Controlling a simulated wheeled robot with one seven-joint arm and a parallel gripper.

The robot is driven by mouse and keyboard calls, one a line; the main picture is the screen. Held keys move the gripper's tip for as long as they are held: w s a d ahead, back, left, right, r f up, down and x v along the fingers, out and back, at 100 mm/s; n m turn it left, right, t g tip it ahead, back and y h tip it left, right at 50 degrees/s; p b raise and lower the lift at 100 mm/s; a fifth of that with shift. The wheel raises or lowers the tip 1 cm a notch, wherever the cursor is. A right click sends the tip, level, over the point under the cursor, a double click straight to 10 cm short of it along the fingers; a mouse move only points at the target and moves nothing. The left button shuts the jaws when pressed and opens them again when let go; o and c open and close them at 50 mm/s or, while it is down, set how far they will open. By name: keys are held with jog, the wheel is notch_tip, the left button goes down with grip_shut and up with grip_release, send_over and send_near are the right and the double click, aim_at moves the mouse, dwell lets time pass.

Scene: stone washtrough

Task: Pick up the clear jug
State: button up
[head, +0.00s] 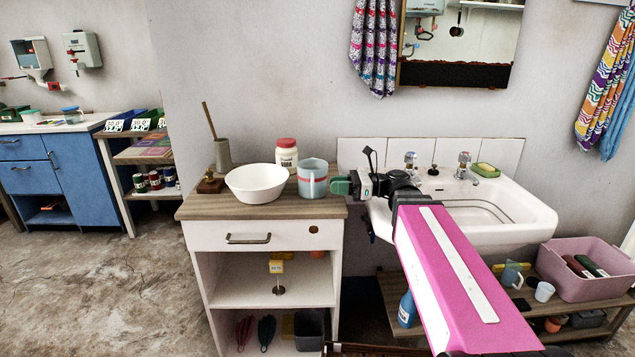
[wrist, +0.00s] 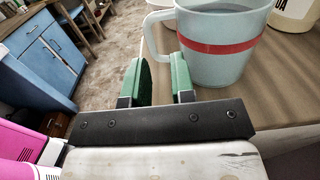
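A pale blue-grey jug (head: 313,181) with a red band stands upright on the wooden cabinet top; it looks more cloudy than clear. It also shows in the wrist view (wrist: 215,52), with its handle (wrist: 150,32) on the left side. My gripper (head: 340,186) is just right of the jug in the head view. In the wrist view my gripper (wrist: 157,75) is open, its two green fingers apart with nothing between them. The handle lies just beyond the fingertips, roughly in line with the gap. I cannot tell whether anything touches.
A white bowl (head: 257,185) stands left of the jug, and a red-lidded jar (head: 286,154) behind it. A brown pot with a stick (head: 223,156) stands at the back left. The sink (head: 525,212) is to the right. The cabinet top (head: 325,211) is bare at its front right.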

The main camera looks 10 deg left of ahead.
aim_at(312, 182)
jog(key=shift+s+a+f, duration=0.1)
jog(key=shift+s+a, duration=0.05)
jog(key=shift+a, duration=1.3)
jog(key=shift+s+a+f, duration=0.1)
jog(key=shift+s+a, duration=0.05)
jog(key=shift+a, duration=1.25)
grip_shut()
grip_release()
jog(key=shift+d, duration=0.15)
